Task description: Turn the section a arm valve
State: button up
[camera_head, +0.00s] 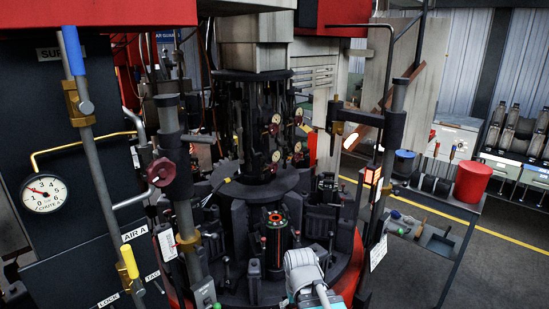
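No valve in view carries a readable "section a arm" label. A yellow-handled lever valve (128,262) stands at the lower left, just below a plate reading "AIR A" (135,232). A blue-handled lever valve (72,50) is at the upper left, on a grey pipe beside a plate starting "SUP". A dark red round handwheel (160,172) sits on a pipe at left of centre. Which of these is the section a arm valve I cannot tell. A white and teal part of my own arm shows at the bottom centre. My gripper's fingers are not visible.
A round machine with dark moulds (275,240) fills the centre, with upright posts around it. A pressure gauge (45,192) is on the left panel. A cart with a red bucket (473,181) stands at the right. The floor at the far right is clear.

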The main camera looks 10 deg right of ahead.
aim_at(296, 156)
jog(key=k, duration=1.35)
jog(key=z, duration=0.55)
jog(key=i, duration=1.65)
jog(key=u, duration=0.55)
